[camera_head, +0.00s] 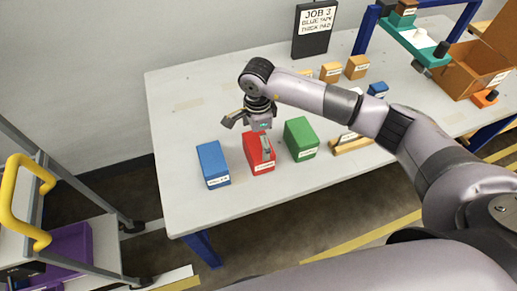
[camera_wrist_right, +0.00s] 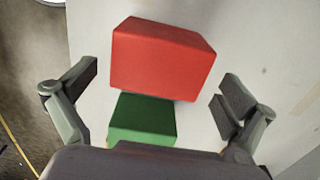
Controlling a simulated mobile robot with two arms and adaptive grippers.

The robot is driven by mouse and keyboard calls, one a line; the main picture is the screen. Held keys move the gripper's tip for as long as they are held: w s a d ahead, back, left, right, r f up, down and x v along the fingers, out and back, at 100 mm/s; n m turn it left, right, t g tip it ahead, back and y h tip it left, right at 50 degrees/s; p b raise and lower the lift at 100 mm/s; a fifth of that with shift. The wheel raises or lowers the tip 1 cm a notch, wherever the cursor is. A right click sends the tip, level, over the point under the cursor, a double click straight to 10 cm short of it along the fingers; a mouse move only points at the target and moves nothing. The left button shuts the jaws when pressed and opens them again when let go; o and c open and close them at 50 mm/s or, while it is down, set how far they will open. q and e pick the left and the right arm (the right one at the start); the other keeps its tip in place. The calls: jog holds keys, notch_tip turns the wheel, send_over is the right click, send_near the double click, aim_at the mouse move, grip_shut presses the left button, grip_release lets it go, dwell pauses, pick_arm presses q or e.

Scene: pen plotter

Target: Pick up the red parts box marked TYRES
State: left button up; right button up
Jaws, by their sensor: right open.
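The red parts box (camera_head: 259,164) stands on the table between a blue and a green box. It has a white label low on its front, too small to read surely. My right gripper (camera_head: 247,136) is open above the red box, and one finger hides part of its top. In the right wrist view the red box (camera_wrist_right: 162,60) lies ahead of the open, empty right gripper (camera_wrist_right: 163,88), between the lines of its fingers. No finger is shown gripping it. My left gripper is not in view.
The blue box (camera_head: 213,164) stands left of the red one and the green box (camera_head: 300,139) right; the green box (camera_wrist_right: 142,118) also shows in the wrist view. Small tan boxes (camera_head: 356,67), a black sign (camera_head: 314,40) and a cardboard box (camera_head: 469,70) are farther back. The table's left part is clear.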

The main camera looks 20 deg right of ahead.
aim_at(258, 143)
notch_tip(258, 143, down, 4)
jog(key=shift+d+p, duration=0.15)
jog(key=shift+p, duration=0.4)
jog(key=shift+c, duration=0.4)
jog(key=c, duration=0.9)
jog(key=shift+w+r, duration=0.1)
jog(key=shift+c, duration=0.5)
